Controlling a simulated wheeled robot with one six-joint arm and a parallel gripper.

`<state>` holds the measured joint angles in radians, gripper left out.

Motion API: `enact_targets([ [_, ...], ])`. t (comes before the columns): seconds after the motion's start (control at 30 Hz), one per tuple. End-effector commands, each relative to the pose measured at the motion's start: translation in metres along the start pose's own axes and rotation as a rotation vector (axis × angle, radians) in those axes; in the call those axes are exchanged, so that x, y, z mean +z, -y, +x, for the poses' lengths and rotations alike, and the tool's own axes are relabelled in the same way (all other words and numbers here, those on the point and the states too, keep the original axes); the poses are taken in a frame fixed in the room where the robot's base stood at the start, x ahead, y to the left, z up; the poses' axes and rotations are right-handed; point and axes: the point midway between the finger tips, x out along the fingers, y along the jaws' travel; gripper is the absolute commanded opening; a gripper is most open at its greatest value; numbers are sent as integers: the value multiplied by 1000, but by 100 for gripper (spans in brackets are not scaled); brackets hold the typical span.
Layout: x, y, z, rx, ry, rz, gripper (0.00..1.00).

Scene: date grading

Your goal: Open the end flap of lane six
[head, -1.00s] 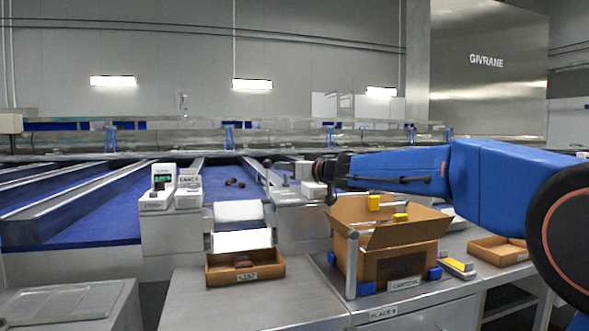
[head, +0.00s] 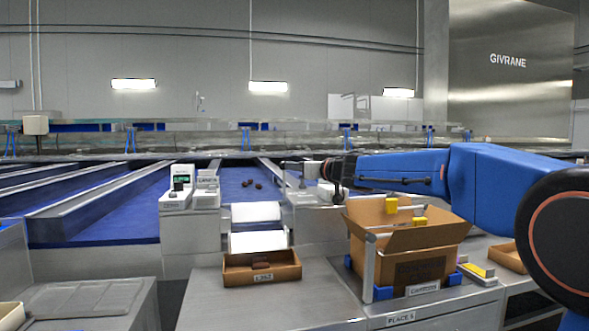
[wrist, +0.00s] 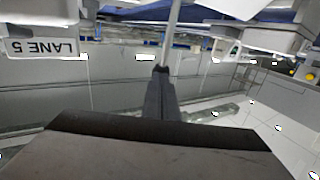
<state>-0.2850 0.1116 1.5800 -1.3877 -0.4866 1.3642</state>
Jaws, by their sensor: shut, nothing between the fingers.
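My gripper (wrist: 161,72) is shut and empty in the wrist view, its dark fingers pointing up the picture. A thin pale metal rod (wrist: 174,35) runs upward from beside the fingertips; I cannot tell whether they touch. A sign reading LANE 5 (wrist: 42,47) shows upside down at the left. In the head view my gripper is at the left end of my blue arm, above the lane ends, small and unclear. White panels (head: 257,212) slope down at one lane end. No label for lane six is readable, so I cannot tell which part is its flap.
A small brown tray (head: 262,280) with dates stands on the metal bench below the white panels. An open carton (head: 405,262) with yellow pieces stands below my arm. White display units (head: 176,198) sit to the left. Blue lanes (head: 110,215) stretch behind.

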Motion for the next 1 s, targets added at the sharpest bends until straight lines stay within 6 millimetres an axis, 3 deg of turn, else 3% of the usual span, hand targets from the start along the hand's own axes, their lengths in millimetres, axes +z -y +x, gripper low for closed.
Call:
enact_targets([
  [0.5,-2,-21,40,0,0,1,0],
  [1.0,1,-28,55,0,1,1,0],
])
